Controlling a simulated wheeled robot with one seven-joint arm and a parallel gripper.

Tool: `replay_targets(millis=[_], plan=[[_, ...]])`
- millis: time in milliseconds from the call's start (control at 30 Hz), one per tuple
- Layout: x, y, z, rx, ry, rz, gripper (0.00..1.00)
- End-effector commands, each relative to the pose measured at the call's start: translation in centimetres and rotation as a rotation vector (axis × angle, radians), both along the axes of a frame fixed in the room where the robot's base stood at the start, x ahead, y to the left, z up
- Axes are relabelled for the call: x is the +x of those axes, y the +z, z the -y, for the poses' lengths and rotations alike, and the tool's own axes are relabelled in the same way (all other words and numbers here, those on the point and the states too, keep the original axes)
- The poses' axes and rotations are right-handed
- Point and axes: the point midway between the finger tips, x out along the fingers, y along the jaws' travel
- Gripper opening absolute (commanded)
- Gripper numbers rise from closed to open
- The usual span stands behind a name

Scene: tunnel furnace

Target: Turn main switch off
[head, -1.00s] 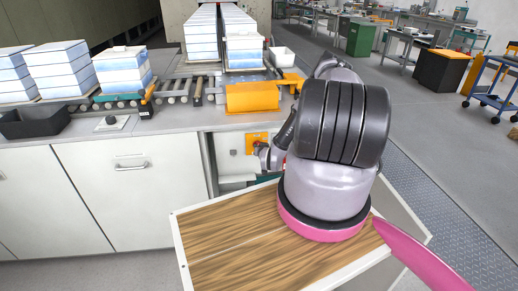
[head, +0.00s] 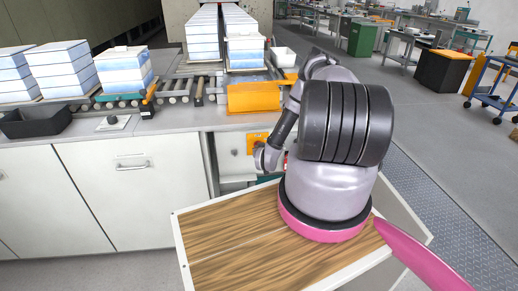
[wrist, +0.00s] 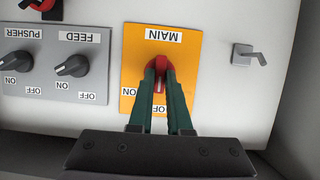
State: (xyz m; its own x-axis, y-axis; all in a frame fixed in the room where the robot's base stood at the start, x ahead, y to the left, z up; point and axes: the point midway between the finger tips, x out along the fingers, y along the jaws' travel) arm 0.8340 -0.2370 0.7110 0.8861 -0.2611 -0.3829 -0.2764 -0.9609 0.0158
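The main switch (wrist: 160,63) is a red rotary knob on an orange plate (wrist: 131,50) labelled MAIN, upside down in the wrist view. A white mark on the knob points toward the bottom of that view. My gripper (wrist: 160,78) has its two green fingers on either side of the knob's handle, with only a narrow gap filled by red, and appears shut on it. The fingers partly cover the plate's lower labels. In the head view, the orange plate (head: 251,142) shows beside my wrist, which hides the knob and fingers.
The FEED knob (wrist: 72,66) and PUSHER knob (wrist: 16,60) are on a grey plate beside the orange one. A metal hook-like handle (wrist: 248,54) sticks out on the other side.

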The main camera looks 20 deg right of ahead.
Motion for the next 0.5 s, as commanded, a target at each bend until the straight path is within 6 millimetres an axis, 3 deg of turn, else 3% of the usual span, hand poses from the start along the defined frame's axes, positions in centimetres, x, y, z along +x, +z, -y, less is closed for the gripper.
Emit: replay_targets(millis=[33, 67, 100, 500], plan=[[-0.03, -0.01, 0.09, -0.001, -0.001, 0.000, 0.31], [-0.03, -0.01, 0.08, -0.001, -0.001, 0.000, 0.43], [-0.02, 0.00, 0.07, -0.001, -0.001, 0.000, 0.46], [-0.77, 0.28, -0.22, 0.002, 0.001, -0.001, 0.46]])
